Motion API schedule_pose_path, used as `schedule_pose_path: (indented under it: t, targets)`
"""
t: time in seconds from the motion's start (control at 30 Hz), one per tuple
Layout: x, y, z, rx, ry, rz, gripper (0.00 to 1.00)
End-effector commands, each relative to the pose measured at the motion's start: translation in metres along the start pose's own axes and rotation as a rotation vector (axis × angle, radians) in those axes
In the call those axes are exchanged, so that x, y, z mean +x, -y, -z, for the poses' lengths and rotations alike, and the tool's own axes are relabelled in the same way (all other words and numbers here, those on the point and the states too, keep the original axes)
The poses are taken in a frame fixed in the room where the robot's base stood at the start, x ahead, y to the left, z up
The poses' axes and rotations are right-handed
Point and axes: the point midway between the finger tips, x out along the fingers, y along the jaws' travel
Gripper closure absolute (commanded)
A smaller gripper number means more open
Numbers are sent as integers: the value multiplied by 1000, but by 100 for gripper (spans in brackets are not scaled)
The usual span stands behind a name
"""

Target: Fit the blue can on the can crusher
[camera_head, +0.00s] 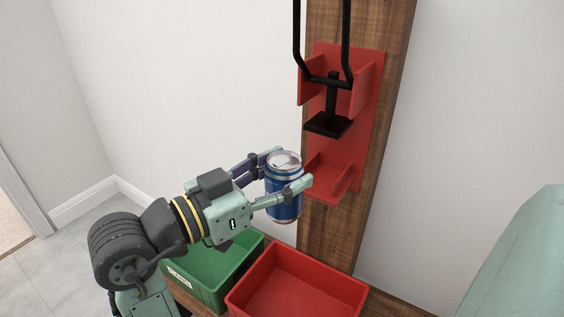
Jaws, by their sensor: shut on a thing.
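The blue can (284,203) is upright with a silver top. My gripper (289,168) is shut on it, one finger on the far side and one across its front. The can is in the air, just left of the can crusher's lower red shelf (325,187). I cannot tell whether it touches the shelf. The can crusher (362,125) is red with a black press plate (328,124) and a black handle (347,40) raised at the top. A gap lies between the press plate and the shelf, and no can stands on the shelf.
The crusher is fixed to an upright wooden board (388,70). Below the can are a green bin (207,284) and an empty red bin (300,283) on a wooden surface (393,304). A pale green object (520,265) fills the lower right corner. White walls stand behind.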

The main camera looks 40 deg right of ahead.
Motion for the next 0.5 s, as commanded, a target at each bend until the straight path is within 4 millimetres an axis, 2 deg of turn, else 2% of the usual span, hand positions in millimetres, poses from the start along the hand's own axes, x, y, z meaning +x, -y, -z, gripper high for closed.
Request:
schedule_pose_path:
  t: [0.5]
  targets:
    - [29,10,-8,0,0,-2,63]
